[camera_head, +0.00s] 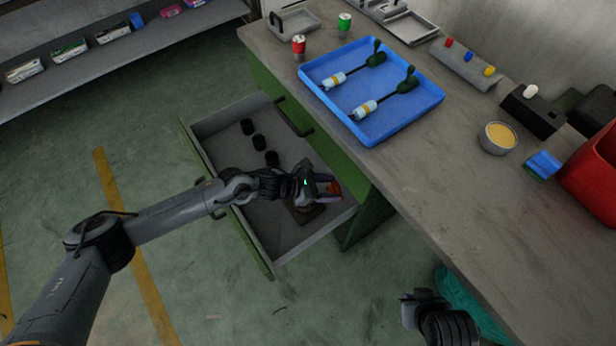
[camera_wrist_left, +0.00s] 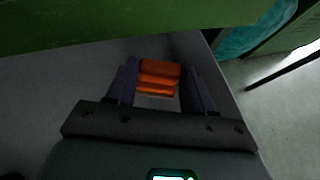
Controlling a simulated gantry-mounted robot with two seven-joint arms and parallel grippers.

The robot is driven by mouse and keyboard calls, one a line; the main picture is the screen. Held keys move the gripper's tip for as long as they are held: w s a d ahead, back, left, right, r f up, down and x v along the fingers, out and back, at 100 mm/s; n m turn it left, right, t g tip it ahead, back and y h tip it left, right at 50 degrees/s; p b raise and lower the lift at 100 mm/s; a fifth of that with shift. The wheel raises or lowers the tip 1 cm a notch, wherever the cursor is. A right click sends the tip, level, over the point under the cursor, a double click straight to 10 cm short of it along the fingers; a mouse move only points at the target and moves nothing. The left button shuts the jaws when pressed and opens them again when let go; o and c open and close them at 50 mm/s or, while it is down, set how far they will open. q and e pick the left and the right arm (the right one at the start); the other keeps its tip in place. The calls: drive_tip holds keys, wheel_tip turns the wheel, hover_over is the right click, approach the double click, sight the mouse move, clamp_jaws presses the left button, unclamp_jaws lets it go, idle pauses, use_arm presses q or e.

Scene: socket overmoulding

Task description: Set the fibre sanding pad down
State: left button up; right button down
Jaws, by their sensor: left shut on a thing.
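My left gripper (camera_head: 328,187) is over the front end of the open drawer (camera_head: 286,238). It is shut on the fibre sanding pad, an orange block (camera_wrist_left: 159,77) that shows between the two purple-grey fingers in the left wrist view. In the head view only a small reddish-orange part of the pad (camera_head: 333,188) shows by the fingers. Whether the pad touches the drawer floor cannot be told. A dark part of my right arm (camera_head: 440,318) shows at the bottom right; its fingers are not clear.
Several black round pieces (camera_head: 259,142) lie in the drawer, and a brown flat piece (camera_head: 308,213) lies below my gripper. The drawer hangs under the workbench (camera_head: 450,170), which bears a blue tray (camera_head: 425,110) with two tools. A red bin (camera_head: 595,180) stands at the right.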

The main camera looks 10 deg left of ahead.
use_arm(q)
wheel_tip(320, 180, down, 4)
drive_tip(key=shift+a+f+b, duration=0.1)
drive_tip(key=shift+a+b, duration=0.05)
drive_tip(key=shift+b, duration=0.75)
drive_tip(key=shift+f, duration=0.2)
drive_tip(key=shift+f, duration=0.2)
drive_tip(key=o, duration=1.1)
drive_tip(key=shift+o, duration=0.2)
